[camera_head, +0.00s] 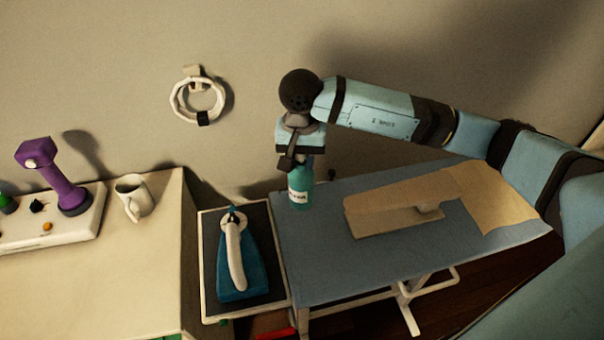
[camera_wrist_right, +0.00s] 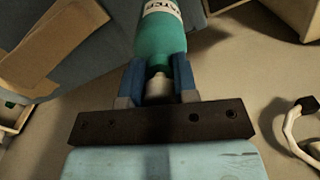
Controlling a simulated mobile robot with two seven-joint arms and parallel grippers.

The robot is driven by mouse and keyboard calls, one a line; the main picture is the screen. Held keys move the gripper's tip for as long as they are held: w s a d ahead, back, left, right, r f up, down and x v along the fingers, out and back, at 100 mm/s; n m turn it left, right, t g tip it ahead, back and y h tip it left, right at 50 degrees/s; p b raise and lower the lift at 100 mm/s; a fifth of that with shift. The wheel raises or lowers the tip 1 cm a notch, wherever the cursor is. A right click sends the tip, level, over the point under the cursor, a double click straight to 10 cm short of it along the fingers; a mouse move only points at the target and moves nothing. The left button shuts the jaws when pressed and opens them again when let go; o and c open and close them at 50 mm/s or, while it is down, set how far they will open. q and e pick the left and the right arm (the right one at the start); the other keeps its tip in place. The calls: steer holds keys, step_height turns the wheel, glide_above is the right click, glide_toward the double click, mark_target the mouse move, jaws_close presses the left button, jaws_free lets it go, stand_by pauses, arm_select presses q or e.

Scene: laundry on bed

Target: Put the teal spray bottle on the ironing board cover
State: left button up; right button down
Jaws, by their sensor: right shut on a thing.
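The teal spray bottle (camera_head: 301,185) has a white label and stands about upright at the far left part of the blue ironing board cover (camera_head: 330,270). I cannot tell whether its base touches the cover. My right gripper (camera_head: 292,160) is above it and shut on its neck. In the right wrist view the bottle (camera_wrist_right: 160,38) extends away between the two fingers of the gripper (camera_wrist_right: 158,85). The spray head is mostly hidden by the gripper. My left gripper is not in view.
A teal iron (camera_head: 236,262) rests on a tray (camera_head: 208,318) left of the board. A wooden sleeve board (camera_head: 385,205) and a tan cloth (camera_head: 490,200) lie on the cover. A white mug (camera_head: 131,196) stands on the table at left. The cover's front middle is clear.

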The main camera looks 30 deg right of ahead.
mark_target(301, 179)
step_height(301, 179, down, 6)
steer(key=shift+r+p, duration=0.15)
steer(key=shift+p, duration=0.25)
steer(key=shift+f, duration=0.25)
steer(key=shift+f+b, duration=0.2)
steer(key=shift+b, duration=0.1)
steer(key=c, duration=0.9)
jaws_free()
steer(key=shift+r, duration=0.1)
